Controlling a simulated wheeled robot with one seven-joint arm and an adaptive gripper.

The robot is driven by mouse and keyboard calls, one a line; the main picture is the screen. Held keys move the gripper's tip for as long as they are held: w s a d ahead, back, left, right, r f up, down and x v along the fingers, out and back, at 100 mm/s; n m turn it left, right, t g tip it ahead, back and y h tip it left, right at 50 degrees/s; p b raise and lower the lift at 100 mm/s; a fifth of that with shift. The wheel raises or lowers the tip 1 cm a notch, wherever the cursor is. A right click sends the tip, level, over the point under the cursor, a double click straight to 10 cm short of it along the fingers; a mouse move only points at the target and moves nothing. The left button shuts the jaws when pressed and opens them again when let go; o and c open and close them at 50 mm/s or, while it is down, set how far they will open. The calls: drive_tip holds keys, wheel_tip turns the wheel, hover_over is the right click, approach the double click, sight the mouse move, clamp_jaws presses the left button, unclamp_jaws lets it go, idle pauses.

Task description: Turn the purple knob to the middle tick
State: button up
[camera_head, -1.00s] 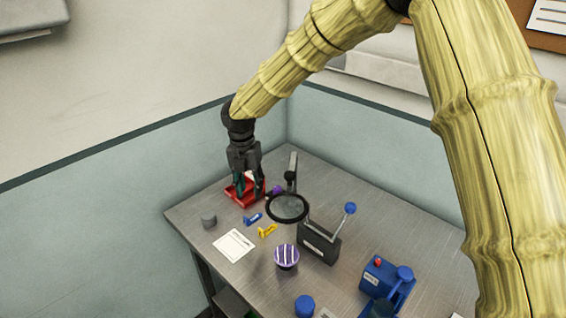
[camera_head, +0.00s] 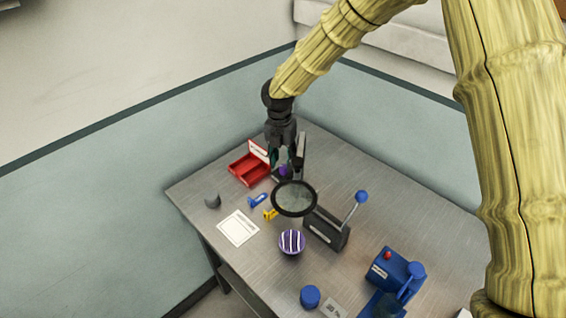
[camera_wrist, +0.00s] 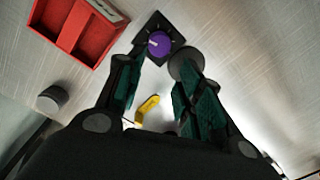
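The purple knob (camera_wrist: 159,44) sits on a dark square base plate (camera_wrist: 150,25) at the top middle of the wrist view. A pale mark shows on the knob's face; tick marks are too small to tell. In the head view the purple knob (camera_head: 284,170) is partly hidden by my gripper. In the head view my gripper (camera_head: 285,166) is at the knob, behind the magnifier. I cannot tell whether the fingers touch the knob.
A red tray (camera_head: 238,176) stands left of the knob. A round magnifier (camera_head: 294,198) on a stand is close in front. Blue (camera_head: 258,200) and yellow (camera_head: 270,213) small parts, a grey cylinder (camera_head: 212,200), a striped purple ball (camera_head: 291,242) and a dark lever box (camera_head: 326,230) stand nearby.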

sight(283, 167)
drive_tip(key=w+f, duration=0.2)
drive_tip(key=f, duration=0.1)
drive_tip(key=w+f, duration=0.1)
drive_tip(key=f, duration=0.1)
drive_tip(key=shift+w+f+p, duration=0.1)
drive_tip(key=shift+f+p, duration=0.15)
drive_tip(key=shift+p, duration=0.1)
drive_tip(key=shift+s+d+r, duration=0.1)
drive_tip(key=shift+s+r, duration=0.2)
drive_tip(key=shift+s, duration=0.2)
drive_tip(key=shift+s+d+r, duration=0.1)
drive_tip(key=shift+s+r, duration=0.15)
drive_tip(key=shift+s, duration=0.25)
drive_tip(key=shift+w+a+f, duration=0.1)
drive_tip(key=shift+w+f, duration=0.4)
drive_tip(key=c, duration=0.7)
drive_tip(key=shift+c, duration=0.3)
